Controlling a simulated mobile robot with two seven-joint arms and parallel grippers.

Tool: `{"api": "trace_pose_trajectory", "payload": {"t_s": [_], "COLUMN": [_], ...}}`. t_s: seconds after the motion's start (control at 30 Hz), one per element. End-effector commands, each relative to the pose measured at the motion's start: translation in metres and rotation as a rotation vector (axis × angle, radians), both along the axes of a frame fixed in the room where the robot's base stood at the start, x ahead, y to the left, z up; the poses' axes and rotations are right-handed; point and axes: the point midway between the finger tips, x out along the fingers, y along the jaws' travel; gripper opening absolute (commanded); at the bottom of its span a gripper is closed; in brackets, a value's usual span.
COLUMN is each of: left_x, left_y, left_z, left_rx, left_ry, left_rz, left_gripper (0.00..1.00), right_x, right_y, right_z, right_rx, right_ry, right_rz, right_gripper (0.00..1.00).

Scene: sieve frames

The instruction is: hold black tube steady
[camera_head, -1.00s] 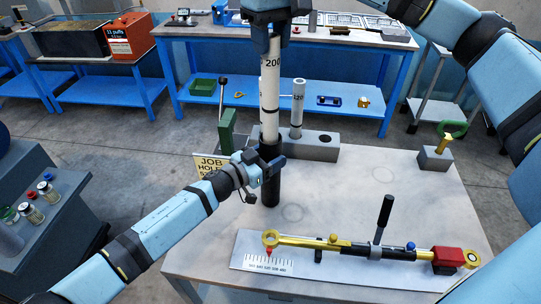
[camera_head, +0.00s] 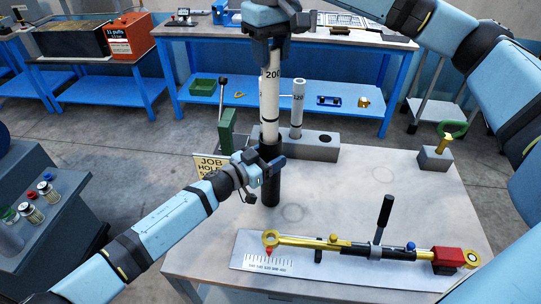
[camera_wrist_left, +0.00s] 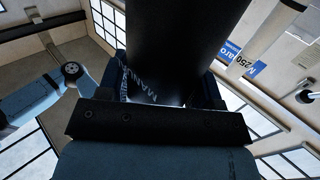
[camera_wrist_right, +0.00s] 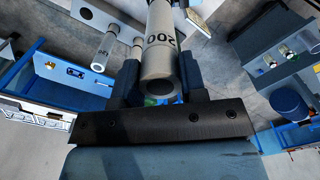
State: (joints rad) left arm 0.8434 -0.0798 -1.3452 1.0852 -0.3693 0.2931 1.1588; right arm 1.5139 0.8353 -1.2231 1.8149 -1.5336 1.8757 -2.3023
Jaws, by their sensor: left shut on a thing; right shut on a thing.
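The black tube (camera_head: 271,190) stands upright on the light table. My left gripper (camera_head: 267,163) is shut around its upper part; the tube also fills the middle of the left wrist view (camera_wrist_left: 185,40). A white tube marked 200 (camera_head: 269,97) stands upright in line above the black tube, its lower end at the black tube's top. How far it reaches inside is hidden. My right gripper (camera_head: 268,32) is shut on the white tube's upper end. The right wrist view shows the white tube (camera_wrist_right: 160,55) between the fingers, with its near end open.
A grey block (camera_head: 320,150) behind holds another white tube, marked 120 (camera_head: 298,100). A green upright piece (camera_head: 227,130) and a sign (camera_head: 209,165) stand left. A scale plate (camera_head: 250,250) with a yellow and black rod (camera_head: 350,246) lies in front. The table's middle right is clear.

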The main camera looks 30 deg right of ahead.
Motion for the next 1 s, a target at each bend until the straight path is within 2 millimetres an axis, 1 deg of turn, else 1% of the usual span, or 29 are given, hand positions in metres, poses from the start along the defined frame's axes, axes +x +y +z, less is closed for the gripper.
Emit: {"api": "trace_pose_trajectory", "payload": {"t_s": [0.27, 0.73, 1.0], "left_x": [0.0, 0.0, 0.0], "left_y": [0.0, 0.0, 0.0], "left_z": [0.0, 0.0, 0.0], "left_rx": [0.0, 0.0, 0.0], "left_ry": [0.0, 0.0, 0.0], "left_rz": [0.0, 0.0, 0.0], "left_gripper": [0.02, 0.02, 0.02], "right_x": [0.0, 0.0, 0.0], "right_y": [0.0, 0.0, 0.0], "right_z": [-0.001, -0.023, -0.025], "right_rx": [0.0, 0.001, 0.0], "right_ry": [0.0, 0.0, 0.0], "right_rz": [0.0, -0.001, 0.0], "right_gripper": [0.0, 0.0, 0.0]}}
